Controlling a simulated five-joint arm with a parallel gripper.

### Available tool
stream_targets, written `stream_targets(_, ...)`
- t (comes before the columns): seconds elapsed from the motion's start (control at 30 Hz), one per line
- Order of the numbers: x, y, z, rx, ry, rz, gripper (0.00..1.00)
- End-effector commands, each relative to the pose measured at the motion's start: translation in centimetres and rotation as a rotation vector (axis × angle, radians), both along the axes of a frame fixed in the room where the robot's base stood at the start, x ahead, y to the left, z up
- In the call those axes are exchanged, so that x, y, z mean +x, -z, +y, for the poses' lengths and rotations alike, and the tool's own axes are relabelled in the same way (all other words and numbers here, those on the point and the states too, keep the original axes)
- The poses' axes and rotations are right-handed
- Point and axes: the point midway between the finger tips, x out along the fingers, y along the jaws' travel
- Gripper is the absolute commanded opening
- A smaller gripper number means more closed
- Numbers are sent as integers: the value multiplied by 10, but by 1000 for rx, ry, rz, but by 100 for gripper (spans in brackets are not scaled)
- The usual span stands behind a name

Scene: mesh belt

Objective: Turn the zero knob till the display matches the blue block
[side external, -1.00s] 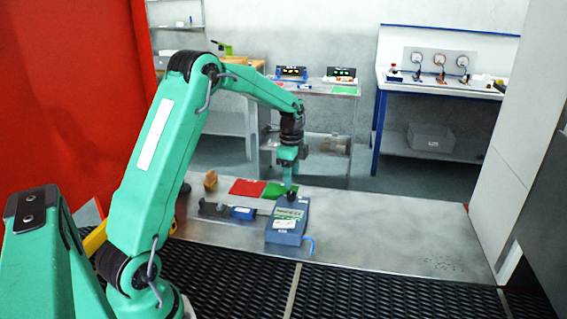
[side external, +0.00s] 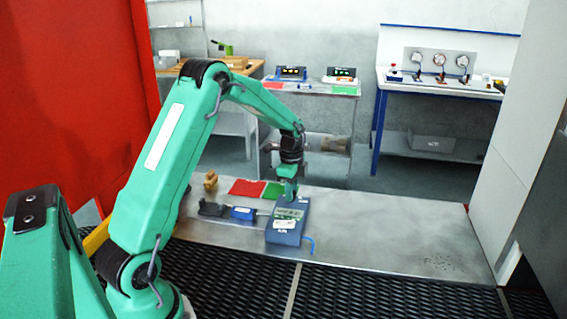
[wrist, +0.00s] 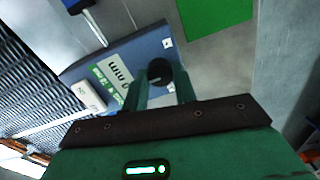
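The blue meter box (side external: 287,230) stands on the metal bench, with a display and a white label on its top. Its display (wrist: 120,70) shows dark characters in the wrist view, too small to read surely. The round black zero knob (wrist: 159,73) is at one end of the box top. My gripper (wrist: 161,84) has one finger on each side of the knob, and I cannot see a firm grip. In the side view my gripper (side external: 291,195) is low over the knob and hides it. The blue block (side external: 243,213) lies left of the box, beside a dark holder (side external: 213,209).
A red mat (side external: 246,187) and a green mat (side external: 273,190) lie behind the box; the green mat also shows in the wrist view (wrist: 215,15). A tan piece (side external: 210,182) stands at the left. The bench is clear to the right.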

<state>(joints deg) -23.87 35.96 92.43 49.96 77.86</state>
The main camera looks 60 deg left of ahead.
Motion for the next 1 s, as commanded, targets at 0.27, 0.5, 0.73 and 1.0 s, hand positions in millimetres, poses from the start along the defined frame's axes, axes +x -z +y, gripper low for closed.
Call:
stream_targets(0.27,0,0,0,-1,-4,2,5)
stream_targets(0.5,0,-1,0,-2,-54,2,5)
stream_targets(0.73,0,-1,-1,-6,-175,2,5)
stream_targets(1.0,0,-2,-1,-12,-402,2,5)
